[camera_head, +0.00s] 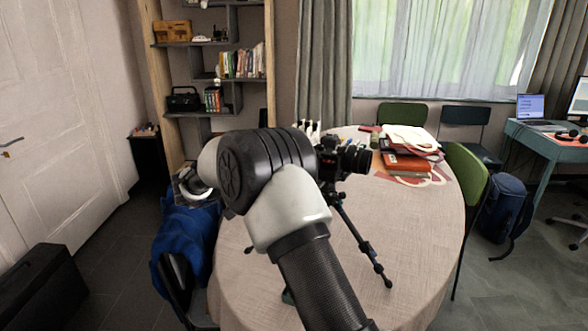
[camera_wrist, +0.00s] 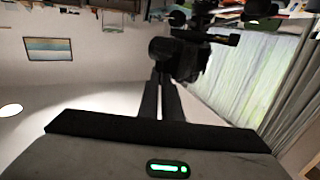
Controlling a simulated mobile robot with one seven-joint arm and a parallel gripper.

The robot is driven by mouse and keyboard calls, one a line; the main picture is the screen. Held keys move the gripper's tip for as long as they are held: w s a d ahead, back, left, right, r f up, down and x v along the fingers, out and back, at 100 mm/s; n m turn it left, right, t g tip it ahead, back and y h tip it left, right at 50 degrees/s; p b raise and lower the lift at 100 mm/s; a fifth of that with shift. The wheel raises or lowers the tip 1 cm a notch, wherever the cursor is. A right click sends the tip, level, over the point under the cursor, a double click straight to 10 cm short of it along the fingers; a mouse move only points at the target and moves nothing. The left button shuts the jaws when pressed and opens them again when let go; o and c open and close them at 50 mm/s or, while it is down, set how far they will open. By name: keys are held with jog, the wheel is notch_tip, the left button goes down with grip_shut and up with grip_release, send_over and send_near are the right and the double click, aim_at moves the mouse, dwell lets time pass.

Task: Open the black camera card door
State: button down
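The black camera (camera_head: 328,155) stands on a tripod (camera_head: 362,240) on the round table, its lens (camera_head: 355,159) pointing right. My arm hides its left part in the head view. In the wrist view, where the room appears upside down, the dark camera (camera_wrist: 183,58) is just beyond my fingertips. I cannot make out the card door in either view. My gripper (camera_wrist: 161,82) shows as two dark fingers close together with a thin gap and nothing visible between them. Its tips are close to the camera body; whether they touch it I cannot tell. My arm hides the gripper in the head view.
The round table (camera_head: 430,230) has bare cloth at the front right. Books and papers (camera_head: 408,160) lie behind the camera to the right. Green chairs (camera_head: 466,175) stand around the table. A blue jacket (camera_head: 185,240) hangs on a chair at left.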

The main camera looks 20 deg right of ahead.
jog(key=c, duration=2.3)
grip_release()
jog(key=shift+d, duration=0.1)
jog(key=shift+o, duration=0.2)
jog(key=s+a+p, duration=0.2)
jog(key=a, duration=1.5)
jog(key=shift+s+a, duration=0.15)
jog(key=shift+s, duration=0.1)
jog(key=shift+r, duration=0.1)
